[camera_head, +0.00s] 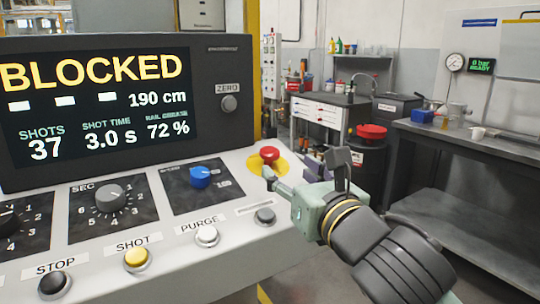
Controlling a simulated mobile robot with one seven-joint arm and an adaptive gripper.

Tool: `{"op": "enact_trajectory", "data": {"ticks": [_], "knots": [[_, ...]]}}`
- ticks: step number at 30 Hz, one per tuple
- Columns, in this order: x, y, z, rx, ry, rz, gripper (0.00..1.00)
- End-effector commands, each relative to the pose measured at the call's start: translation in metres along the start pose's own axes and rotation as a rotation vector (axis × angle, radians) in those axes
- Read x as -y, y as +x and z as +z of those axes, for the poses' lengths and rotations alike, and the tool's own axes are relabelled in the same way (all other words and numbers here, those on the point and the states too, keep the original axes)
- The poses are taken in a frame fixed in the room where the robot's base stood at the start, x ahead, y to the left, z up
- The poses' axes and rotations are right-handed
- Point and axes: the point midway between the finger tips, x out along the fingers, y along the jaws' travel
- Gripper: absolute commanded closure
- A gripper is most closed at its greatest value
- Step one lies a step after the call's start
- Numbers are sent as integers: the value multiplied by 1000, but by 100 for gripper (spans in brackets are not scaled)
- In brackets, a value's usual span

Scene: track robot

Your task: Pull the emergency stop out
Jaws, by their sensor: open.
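The emergency stop is a red mushroom button (269,154) on a yellow round plate (284,166) at the right end of the grey control panel (236,262). My gripper (305,172) is open, just right of and in front of the button. One finger lies near the lower edge of the yellow plate. The other finger stands to the right, apart from the button. I cannot tell whether the near finger touches the plate. No object shows between the fingers. The display (95,95) reads "BLOCKED".
On the panel are a blue knob (200,177), a grey SEC dial (110,198), and STOP (54,283), SHOT (136,258) and PURGE (207,236) buttons. A metal workbench (480,140) stands at the right; floor lies between.

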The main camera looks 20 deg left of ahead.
Motion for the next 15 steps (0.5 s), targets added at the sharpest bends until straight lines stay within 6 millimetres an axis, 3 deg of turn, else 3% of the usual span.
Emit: {"op": "enact_trajectory", "data": {"ticks": [15], "knots": [[0,51,8,-1,4,1,46]]}}
